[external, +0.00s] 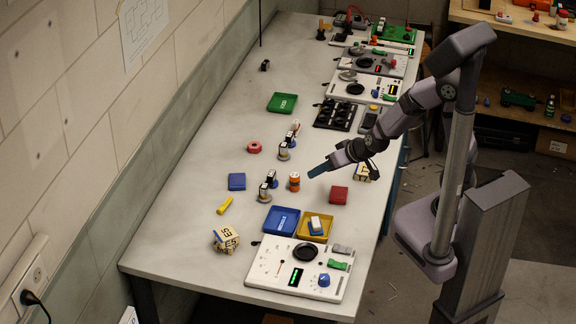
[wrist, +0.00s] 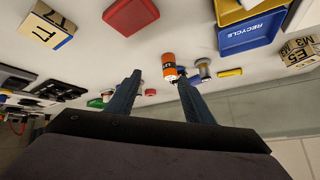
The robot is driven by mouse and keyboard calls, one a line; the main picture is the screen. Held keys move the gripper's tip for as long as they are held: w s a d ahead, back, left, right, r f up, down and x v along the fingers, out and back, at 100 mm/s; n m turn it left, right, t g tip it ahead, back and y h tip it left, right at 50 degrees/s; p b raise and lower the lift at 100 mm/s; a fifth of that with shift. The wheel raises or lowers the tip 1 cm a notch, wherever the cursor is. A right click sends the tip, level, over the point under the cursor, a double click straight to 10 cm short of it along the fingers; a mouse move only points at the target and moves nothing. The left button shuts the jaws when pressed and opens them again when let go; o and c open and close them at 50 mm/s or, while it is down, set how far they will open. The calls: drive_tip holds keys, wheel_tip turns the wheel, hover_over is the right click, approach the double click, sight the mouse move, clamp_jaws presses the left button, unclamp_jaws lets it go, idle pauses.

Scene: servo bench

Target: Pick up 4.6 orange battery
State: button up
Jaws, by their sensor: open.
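The orange battery (external: 294,182) stands upright on the grey bench, a little to the left of my gripper's tips. My gripper (external: 318,170) hangs above the bench with its blue fingers pointing down and left toward the battery. In the wrist view the fingers (wrist: 159,77) are spread apart and nothing is held between them. There the battery (wrist: 169,66) shows beyond the fingertips, close to the right finger, apart from the hand.
A red block (external: 338,195) lies right of the battery. Near it are small servos (external: 267,187), a blue block (external: 237,181), a blue tray (external: 281,220) and a yellow tray (external: 327,237). Bare bench lies around the battery's back side.

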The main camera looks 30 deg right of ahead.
sight(298, 180)
drive_tip(key=a+f+b, duration=0.1)
drive_tip(key=a+f+t+b, duration=0.2)
drive_tip(key=shift+w+a, duration=0.35)
drive_tip(key=shift+a, duration=0.05)
drive_tip(key=shift+s+a+f+t+h+b, duration=0.2)
drive_tip(key=shift+a+t+h+b, duration=0.3)
drive_tip(key=shift+t+b, duration=0.7)
drive_tip(key=shift+s+d+r+m+t+h+b, duration=0.15)
drive_tip(key=shift+s+m+t+h+b, duration=0.15)
drive_tip(key=shift+s+t+h+b, duration=0.25)
drive_tip(key=shift+w, duration=0.15)
drive_tip(key=shift+f+x, duration=0.2)
drive_tip(key=shift+x, duration=3.5)
clamp_jaws()
